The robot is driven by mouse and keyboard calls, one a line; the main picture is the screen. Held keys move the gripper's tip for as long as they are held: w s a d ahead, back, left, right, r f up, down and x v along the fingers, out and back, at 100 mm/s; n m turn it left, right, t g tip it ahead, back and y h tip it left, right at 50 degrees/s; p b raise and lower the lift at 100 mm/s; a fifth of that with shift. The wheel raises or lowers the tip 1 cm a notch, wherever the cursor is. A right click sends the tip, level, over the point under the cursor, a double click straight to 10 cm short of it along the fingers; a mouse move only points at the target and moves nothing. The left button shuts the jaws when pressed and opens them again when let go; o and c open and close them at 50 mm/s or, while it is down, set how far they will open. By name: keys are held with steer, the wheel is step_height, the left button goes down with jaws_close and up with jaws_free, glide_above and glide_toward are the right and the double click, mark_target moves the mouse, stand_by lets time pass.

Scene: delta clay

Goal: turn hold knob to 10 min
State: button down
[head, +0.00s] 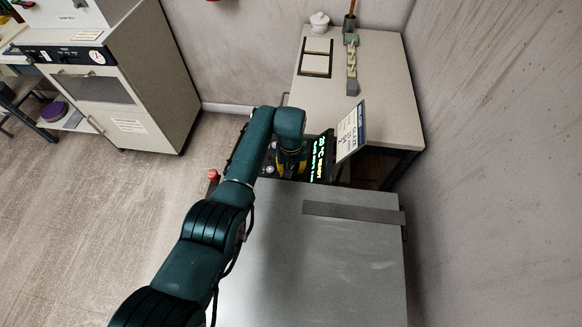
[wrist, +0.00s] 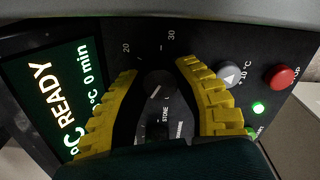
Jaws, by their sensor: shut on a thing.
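The black control panel (head: 272,170) is mostly behind my arm in the head view. In the wrist view, the dark round hold knob (wrist: 155,84) has a light pointer line and sits between my gripper's two yellow fingers (wrist: 157,72). My gripper is shut on the knob, one finger on each side. The marks 20 and 30 show above the knob; the rest of the scale is hidden. The display (wrist: 48,88) reads READY and 0 min in the wrist view. My gripper (head: 290,166) is small and partly hidden in the head view.
A grey button (wrist: 230,75), a red stop button (wrist: 281,77) and a lit green lamp (wrist: 258,108) are right of the knob. A sign card (head: 350,131) stands beside the display. A table (head: 385,90) stands behind, and a grey metal top (head: 345,260) lies in front.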

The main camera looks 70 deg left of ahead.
steer(key=m, duration=0.6)
steer(key=shift+f+p, duration=0.1)
steer(key=shift+p, duration=0.25)
stand_by(0.4)
steer(key=c, duration=0.7)
jaws_free()
step_height(320, 180, up, 12)
